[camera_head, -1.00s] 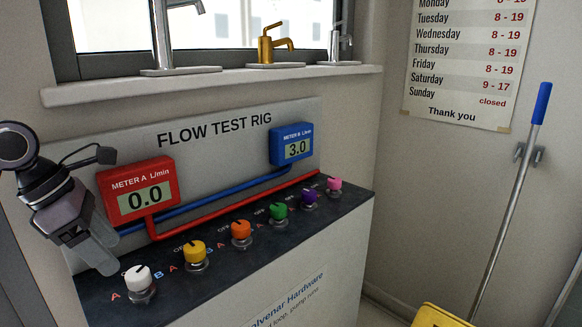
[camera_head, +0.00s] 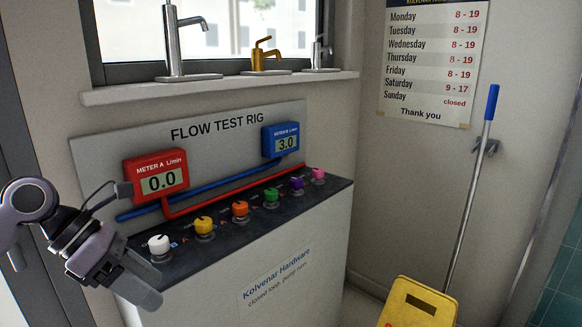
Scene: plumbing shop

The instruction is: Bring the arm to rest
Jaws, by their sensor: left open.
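My left gripper (camera_head: 138,284) is open and empty at the lower left, in front of the left end of the flow test rig (camera_head: 215,128). It hangs near the white knob (camera_head: 159,244) but looks apart from it. The arm comes in from the left edge. The rig has a row of knobs, including a yellow one (camera_head: 204,225) and a pink one (camera_head: 317,174). The red meter A (camera_head: 157,175) reads 0.0 and the blue meter B (camera_head: 281,140) reads 3.0. My right gripper is not in view.
Taps, one of them brass (camera_head: 262,56), stand on the window sill (camera_head: 225,86) above the rig. A yellow bucket (camera_head: 420,302) and a blue-handled mop (camera_head: 471,190) stand at the right. The floor in front of the rig is mostly out of view.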

